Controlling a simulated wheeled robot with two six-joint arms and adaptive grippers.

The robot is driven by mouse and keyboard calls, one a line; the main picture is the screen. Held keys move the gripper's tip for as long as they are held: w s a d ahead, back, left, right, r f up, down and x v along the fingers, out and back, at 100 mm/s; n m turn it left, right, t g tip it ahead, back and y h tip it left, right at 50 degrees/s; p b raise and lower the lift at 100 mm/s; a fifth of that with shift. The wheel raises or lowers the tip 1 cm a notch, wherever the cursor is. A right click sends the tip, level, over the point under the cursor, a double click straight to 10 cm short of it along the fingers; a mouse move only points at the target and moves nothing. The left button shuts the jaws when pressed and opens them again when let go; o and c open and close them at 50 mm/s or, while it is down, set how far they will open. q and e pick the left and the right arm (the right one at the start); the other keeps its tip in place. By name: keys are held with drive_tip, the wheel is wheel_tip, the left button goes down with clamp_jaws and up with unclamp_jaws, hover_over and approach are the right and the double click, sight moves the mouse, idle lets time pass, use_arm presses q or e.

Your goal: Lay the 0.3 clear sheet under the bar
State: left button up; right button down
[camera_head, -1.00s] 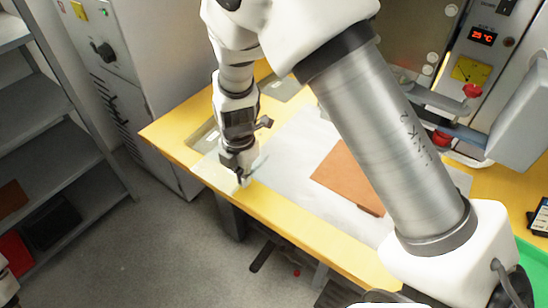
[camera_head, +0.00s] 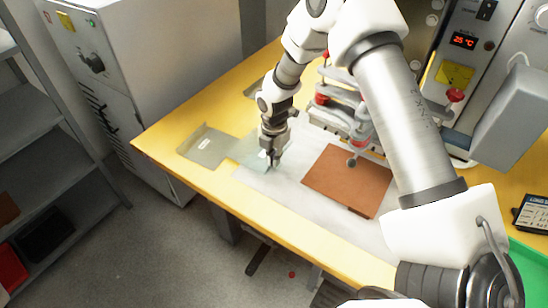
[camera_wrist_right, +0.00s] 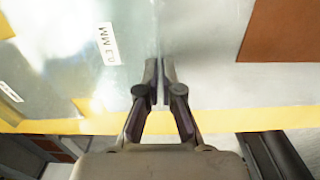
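The 0.3 clear sheet (camera_head: 247,153) is a thin, pale see-through piece at the left of the grey work surface. Its white "0.3 MM" label (camera_wrist_right: 108,43) is readable in the right wrist view. My right gripper (camera_head: 272,164) points down at the sheet's right edge. In the wrist view its fingers (camera_wrist_right: 160,68) are nearly together, apparently pinching that edge. The bar (camera_head: 342,122), part of a metal press assembly with red knobs, stands at the back, partly hidden by my right arm. My left gripper is not in view.
A brown pad (camera_head: 348,181) lies right of the gripper, in front of the bar. Another labelled clear sheet (camera_head: 205,146) lies on the yellow table at left. The machine (camera_head: 463,70) reads 25 °C. A green tray (camera_head: 528,268) is at lower right.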

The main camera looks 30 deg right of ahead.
drive_tip(key=shift+s+f, duration=0.1)
drive_tip(key=shift+f, duration=0.05)
drive_tip(key=shift+f, duration=0.25)
drive_tip(key=c, duration=1.3)
unclamp_jaws()
drive_tip(key=shift+r, duration=0.3)
wheel_tip(320, 180, up, 12)
drive_tip(key=shift+r, duration=0.15)
